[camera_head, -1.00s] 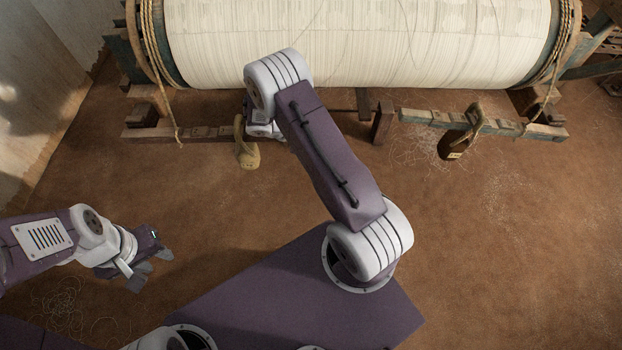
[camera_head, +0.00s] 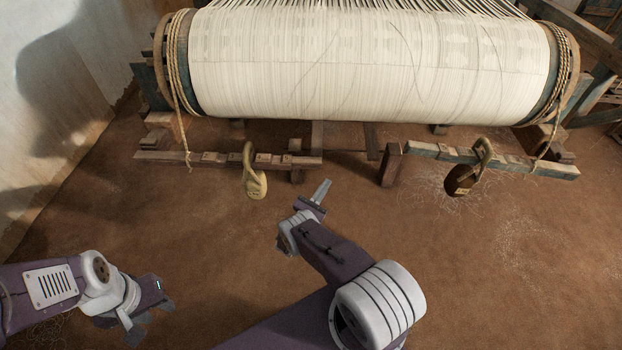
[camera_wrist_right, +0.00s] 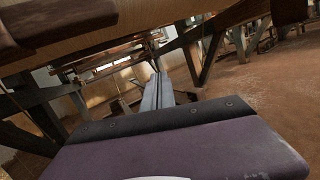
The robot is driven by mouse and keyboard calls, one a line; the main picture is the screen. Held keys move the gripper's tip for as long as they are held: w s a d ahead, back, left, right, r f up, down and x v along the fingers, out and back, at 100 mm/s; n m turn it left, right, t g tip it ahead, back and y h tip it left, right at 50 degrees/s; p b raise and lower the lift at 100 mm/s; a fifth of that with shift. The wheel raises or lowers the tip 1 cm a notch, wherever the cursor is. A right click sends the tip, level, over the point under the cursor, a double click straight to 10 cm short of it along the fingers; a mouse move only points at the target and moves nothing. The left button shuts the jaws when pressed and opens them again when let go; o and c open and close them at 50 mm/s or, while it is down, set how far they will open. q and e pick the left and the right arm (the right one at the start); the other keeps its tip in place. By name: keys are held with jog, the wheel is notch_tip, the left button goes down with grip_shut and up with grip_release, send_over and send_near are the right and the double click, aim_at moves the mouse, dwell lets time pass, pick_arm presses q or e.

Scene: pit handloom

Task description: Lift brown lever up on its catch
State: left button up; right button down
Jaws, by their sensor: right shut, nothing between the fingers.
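The brown lever (camera_head: 215,158) is a notched wooden bar below the left part of the cloth roll. A tan weight (camera_head: 255,185) hangs from it by a loop. Its inner end is beside a short wooden post (camera_head: 298,172); I cannot tell whether it rests on a catch there. My right gripper (camera_head: 323,189) is shut and empty, in front of and to the right of the lever's inner end, apart from it. Its closed fingers also show in the right wrist view (camera_wrist_right: 157,92). My left gripper (camera_head: 150,320) is open and empty at the lower left, far from the lever.
A blue-grey lever (camera_head: 520,162) with a dark brown weight (camera_head: 460,180) lies at the right, beside another post (camera_head: 391,165). The cloth roll (camera_head: 370,70) spans above both levers, with ropes at its ends. The floor in front is clear.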

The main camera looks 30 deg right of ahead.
jog(key=s+a+f+n+t+y, duration=0.3)
jog(key=s+a+n+t+y, duration=0.2)
jog(key=s+a+n+t, duration=0.45)
jog(key=w+d+r+m+t+p, duration=0.1)
jog(key=w+d+r+p, duration=0.3)
jog(key=w+r, duration=0.6)
jog(key=shift+w+d+m+t+p, duration=0.2)
jog(key=shift+m+t+p, duration=0.2)
jog(key=shift+p, duration=0.3)
jog(key=shift+f, duration=0.1)
